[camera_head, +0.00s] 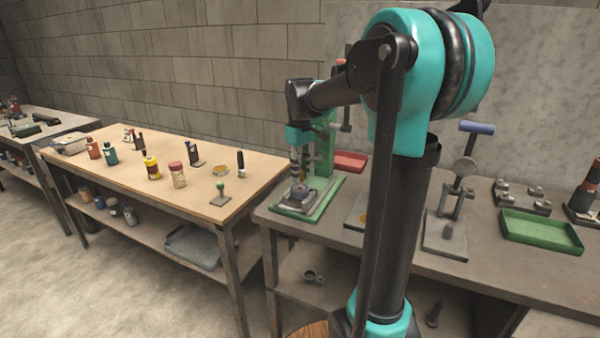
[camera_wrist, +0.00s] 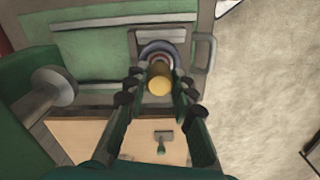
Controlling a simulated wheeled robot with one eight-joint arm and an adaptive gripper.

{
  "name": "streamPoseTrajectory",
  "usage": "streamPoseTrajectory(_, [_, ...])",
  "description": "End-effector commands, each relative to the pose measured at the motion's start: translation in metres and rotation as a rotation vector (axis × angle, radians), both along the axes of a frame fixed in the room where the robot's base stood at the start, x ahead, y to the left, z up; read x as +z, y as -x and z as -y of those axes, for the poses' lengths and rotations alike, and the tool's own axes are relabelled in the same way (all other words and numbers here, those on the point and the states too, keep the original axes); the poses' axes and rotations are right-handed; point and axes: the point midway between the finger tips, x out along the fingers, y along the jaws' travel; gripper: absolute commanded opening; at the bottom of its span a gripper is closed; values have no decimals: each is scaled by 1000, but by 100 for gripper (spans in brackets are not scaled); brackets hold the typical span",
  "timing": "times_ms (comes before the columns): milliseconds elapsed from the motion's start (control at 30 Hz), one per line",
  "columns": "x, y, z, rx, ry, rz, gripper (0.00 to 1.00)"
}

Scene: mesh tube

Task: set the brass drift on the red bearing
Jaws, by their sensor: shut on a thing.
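My gripper (camera_wrist: 157,88) is shut on the brass drift (camera_wrist: 159,86), whose round yellow end faces the wrist camera. In the head view, my gripper (camera_head: 298,172) hangs over the green press at the near edge of the grey bench. Beyond the drift in the wrist view is a grey-blue ring (camera_wrist: 147,49) on a grey metal plate, with a little reddish brown showing inside it. The drift hides most of the ring's middle. I cannot tell whether this is the red bearing, or whether the drift touches it.
The green press base (camera_head: 325,203) carries the metal plate. A red tray (camera_head: 350,161) lies behind it, and a green tray (camera_head: 541,232) lies to the right. The wooden bench (camera_head: 140,184) at left holds bottles, jars and stamps.

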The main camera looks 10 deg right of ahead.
Motion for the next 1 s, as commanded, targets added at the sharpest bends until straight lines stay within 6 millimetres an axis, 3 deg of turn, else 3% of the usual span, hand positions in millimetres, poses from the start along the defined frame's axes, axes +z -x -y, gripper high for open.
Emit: streamPoseTrajectory(1000, [-6, 0, 0, 0, 0, 0, 0])
